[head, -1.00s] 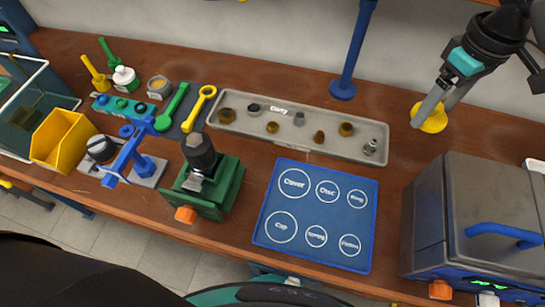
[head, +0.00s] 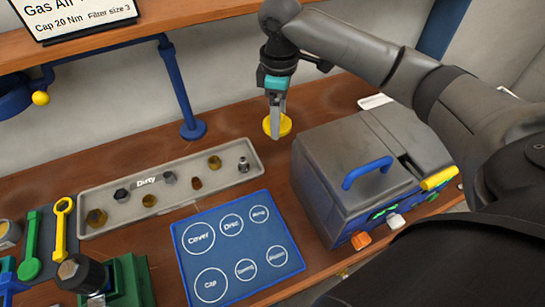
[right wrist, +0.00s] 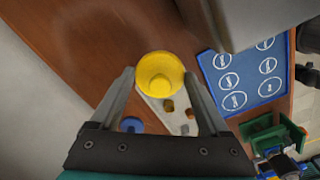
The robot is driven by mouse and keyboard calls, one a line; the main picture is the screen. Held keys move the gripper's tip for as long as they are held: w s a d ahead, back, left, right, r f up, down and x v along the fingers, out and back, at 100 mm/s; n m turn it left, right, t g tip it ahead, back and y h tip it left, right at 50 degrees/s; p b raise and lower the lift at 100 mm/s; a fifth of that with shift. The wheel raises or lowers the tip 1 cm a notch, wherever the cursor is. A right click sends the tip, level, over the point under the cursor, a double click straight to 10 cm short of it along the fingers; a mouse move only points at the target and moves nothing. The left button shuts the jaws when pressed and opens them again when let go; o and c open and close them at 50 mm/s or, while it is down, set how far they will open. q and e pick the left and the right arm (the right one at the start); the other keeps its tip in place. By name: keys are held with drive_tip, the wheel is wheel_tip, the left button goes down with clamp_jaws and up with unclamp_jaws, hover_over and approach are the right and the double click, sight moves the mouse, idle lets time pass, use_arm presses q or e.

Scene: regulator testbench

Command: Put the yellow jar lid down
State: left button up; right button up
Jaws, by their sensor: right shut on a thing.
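The yellow jar lid (head: 277,125) is a round disc with a raised knob, at the back of the bench between the tray and the grey box machine. My right gripper (head: 276,130) points down and is shut on the lid. In the right wrist view the lid (right wrist: 160,75) sits between the fingertips, knob side toward the camera. I cannot tell whether the lid touches the bench. My left gripper is not in view.
A grey "Dirty" tray (head: 100,222) with several small parts lies left of the lid. A blue marked mat (head: 222,262) lies in front. The grey machine with a blue handle (head: 340,150) stands close on the right. A blue post (head: 182,90) rises behind the tray.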

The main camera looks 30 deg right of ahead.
sight(277, 163)
wheel_tip(277, 163, down, 14)
drive_tip(key=shift+r+b, duration=0.15)
drive_tip(key=shift+b, duration=0.95)
drive_tip(key=o, duration=1.2)
drive_tip(key=shift+c, duration=0.2)
